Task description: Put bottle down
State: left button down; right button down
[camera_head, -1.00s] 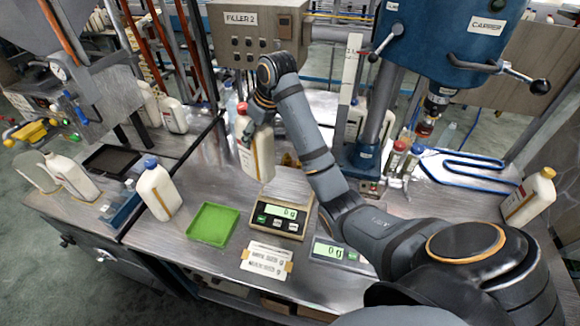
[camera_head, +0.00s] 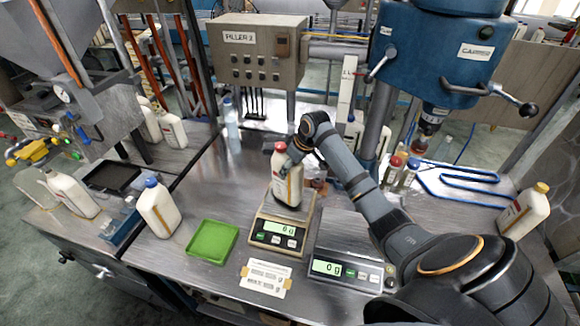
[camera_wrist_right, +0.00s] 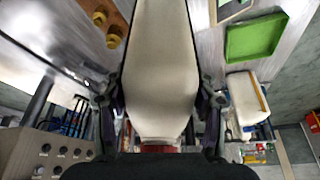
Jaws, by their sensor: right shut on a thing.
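A white bottle with a red cap (camera_head: 287,182) is upright at the left scale (camera_head: 262,240). Its base appears to touch the pan, and the display reads what looks like 6 g. My right gripper (camera_head: 292,152) is shut on the bottle's upper body, just below the cap. In the right wrist view, the bottle (camera_wrist_right: 160,50) fills the middle between the two fingers of the gripper (camera_wrist_right: 160,98). My left gripper is in neither view.
A second scale (camera_head: 345,268) reads 0 g at the right. A green tray (camera_head: 212,240) and a blue-capped bottle (camera_head: 158,208) stand to the left. A yellow-capped bottle (camera_head: 524,212) stands far right. The blue capper (camera_head: 440,60) overhangs the table behind my arm.

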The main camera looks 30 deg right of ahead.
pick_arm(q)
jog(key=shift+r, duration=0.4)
pick_arm(e)
jog(key=shift+w+f, duration=0.1)
jog(key=shift+f, duration=0.35)
jog(key=c, duration=0.7)
grip_release()
jog(key=shift+f, duration=0.15)
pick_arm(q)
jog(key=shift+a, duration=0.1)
pick_arm(e)
jog(key=o, duration=0.3)
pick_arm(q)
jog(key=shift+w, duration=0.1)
